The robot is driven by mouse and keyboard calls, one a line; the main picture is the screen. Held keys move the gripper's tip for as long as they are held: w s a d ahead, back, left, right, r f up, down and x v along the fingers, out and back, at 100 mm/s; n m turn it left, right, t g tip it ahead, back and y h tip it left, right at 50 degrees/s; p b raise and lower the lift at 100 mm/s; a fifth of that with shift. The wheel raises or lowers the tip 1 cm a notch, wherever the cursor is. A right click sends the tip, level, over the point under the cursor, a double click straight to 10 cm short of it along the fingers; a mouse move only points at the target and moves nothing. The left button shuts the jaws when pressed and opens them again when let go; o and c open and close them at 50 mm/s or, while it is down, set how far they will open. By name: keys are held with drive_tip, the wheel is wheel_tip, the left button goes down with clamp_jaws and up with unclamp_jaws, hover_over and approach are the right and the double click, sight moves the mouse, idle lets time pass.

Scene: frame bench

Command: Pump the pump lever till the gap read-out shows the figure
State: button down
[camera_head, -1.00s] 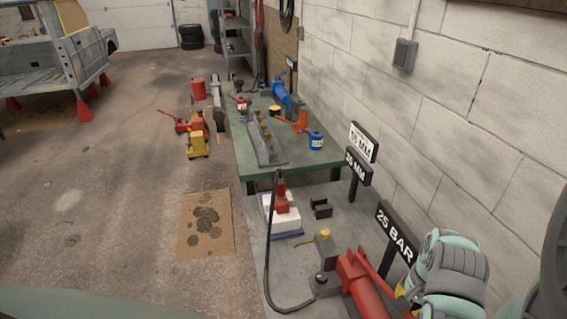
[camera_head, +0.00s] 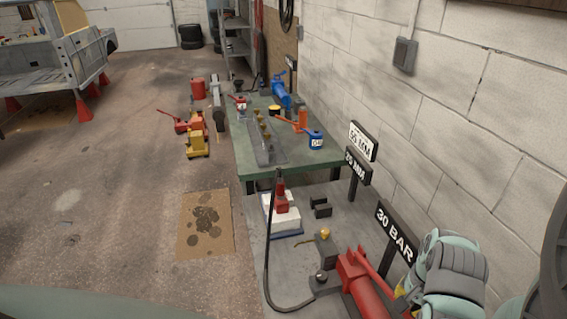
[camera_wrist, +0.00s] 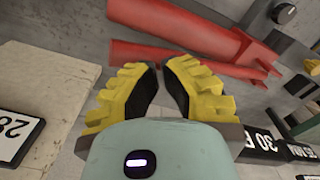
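The red pump (camera_head: 362,287) stands low at the right in the head view, its red pump lever (camera_head: 371,267) slanting beside it. In the wrist view two red bars (camera_wrist: 185,20) of the pump and lever run across the top. My gripper (camera_wrist: 160,68) has yellow fingers with black pads; the tips come nearly together, with nothing seen between them, just at the lower bar (camera_wrist: 195,54). Whether they touch it is unclear. A black sign (camera_head: 396,231) reads 30 BAR. A smaller black sign (camera_head: 358,173) shows a small MM figure, and a white sign (camera_head: 363,142) seems to show 55 MM.
A black hose (camera_head: 268,245) runs from the pump to a red jack (camera_head: 281,203) on a white block. A green bench (camera_head: 240,160) with tools stands behind. A block wall (camera_head: 480,140) closes the right side. The floor at left is mostly free around a stained cardboard sheet (camera_head: 205,222).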

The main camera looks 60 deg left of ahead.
wheel_tip(320, 180, down, 9)
drive_tip(key=b, duration=0.6)
drive_tip(key=shift+f, duration=0.2)
wheel_tip(320, 180, up, 10)
drive_tip(key=p, duration=0.6)
drive_tip(key=shift+f, duration=0.1)
idle(0.3)
wheel_tip(320, 180, down, 10)
drive_tip(key=b, duration=0.6)
drive_tip(key=shift+b, duration=0.35)
wheel_tip(320, 180, up, 10)
drive_tip(key=p, duration=0.6)
idle(0.4)
